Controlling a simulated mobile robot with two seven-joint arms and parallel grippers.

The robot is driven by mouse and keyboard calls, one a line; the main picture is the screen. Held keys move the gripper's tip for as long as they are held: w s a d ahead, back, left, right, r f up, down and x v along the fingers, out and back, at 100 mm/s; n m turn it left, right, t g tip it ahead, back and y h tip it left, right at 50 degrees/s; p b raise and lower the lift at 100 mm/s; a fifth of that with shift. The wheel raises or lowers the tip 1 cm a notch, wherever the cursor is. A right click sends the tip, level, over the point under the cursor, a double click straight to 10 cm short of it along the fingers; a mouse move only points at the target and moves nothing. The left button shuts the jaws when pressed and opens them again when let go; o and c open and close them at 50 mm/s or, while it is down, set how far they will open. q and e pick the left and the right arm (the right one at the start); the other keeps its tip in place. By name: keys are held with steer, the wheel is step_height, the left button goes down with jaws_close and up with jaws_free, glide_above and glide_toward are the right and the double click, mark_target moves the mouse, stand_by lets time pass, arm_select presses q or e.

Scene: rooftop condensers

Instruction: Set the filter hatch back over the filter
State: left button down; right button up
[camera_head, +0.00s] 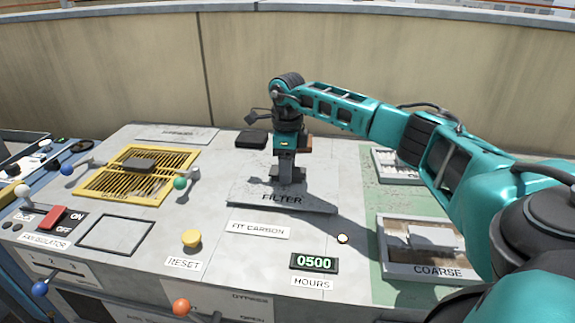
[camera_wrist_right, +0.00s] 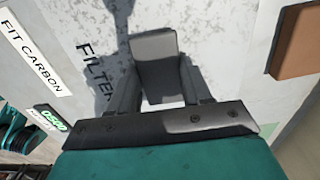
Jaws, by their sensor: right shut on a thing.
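The filter hatch (camera_head: 245,193) is a flat grey plate lettered FILTER, low over the middle of the grey console top. I cannot tell whether it sits flush or slightly above the surface. My right gripper (camera_head: 287,178) points down at it and is shut on its dark grey block handle. In the right wrist view, the two fingers (camera_wrist_right: 157,85) flank the handle (camera_wrist_right: 155,48), and the plate with its lettering (camera_wrist_right: 97,72) lies below. The filter itself is not visible beneath the plate. My left gripper is not in view.
A FIT CARBON label (camera_head: 259,230) and an hours display (camera_head: 314,263) lie in front. A COARSE tray (camera_head: 432,270) stands at right, a yellow grille (camera_head: 135,175) at left. A yellow reset button (camera_head: 191,238) is front left. A black block (camera_head: 251,138) lies behind.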

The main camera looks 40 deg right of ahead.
steer(key=shift+f, duration=0.3)
stand_by(0.7)
steer(key=shift+f, duration=0.1)
stand_by(0.6)
steer(key=o, duration=1.4)
step_height(320, 180, up, 13)
steer(key=p, duration=0.3)
steer(key=shift+s+f, duration=0.1)
